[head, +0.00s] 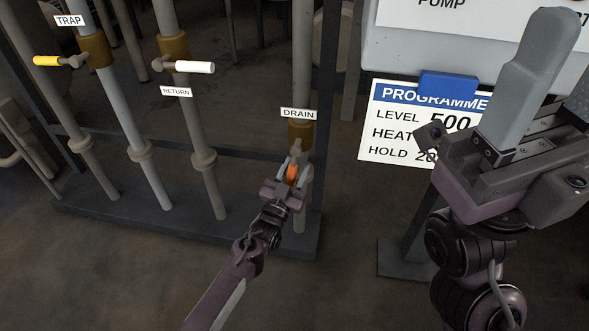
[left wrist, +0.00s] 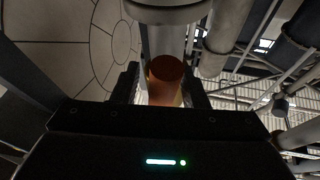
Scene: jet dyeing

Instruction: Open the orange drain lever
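The orange drain lever (head: 292,175) is on the right-hand pipe, below a brass valve body (head: 301,134) and the DRAIN label (head: 299,114). My left gripper (head: 294,168) is at the lever, with one finger on each side of it. In the left wrist view the lever's round orange end (left wrist: 166,70) sits between the two dark fingers (left wrist: 162,88). A narrow gap seems to show beside it, so the fingers look open around it. My right gripper (head: 525,95) is raised at the right, away from the lever; its finger gap is not clear.
The TRAP pipe has a yellow lever (head: 47,61) and the RETURN pipe a white lever (head: 194,67), both sideways. The pipes rise from a dark base plate (head: 150,222). A PROGRAMME sign (head: 400,125) hangs right of the drain pipe. Floor in front is clear.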

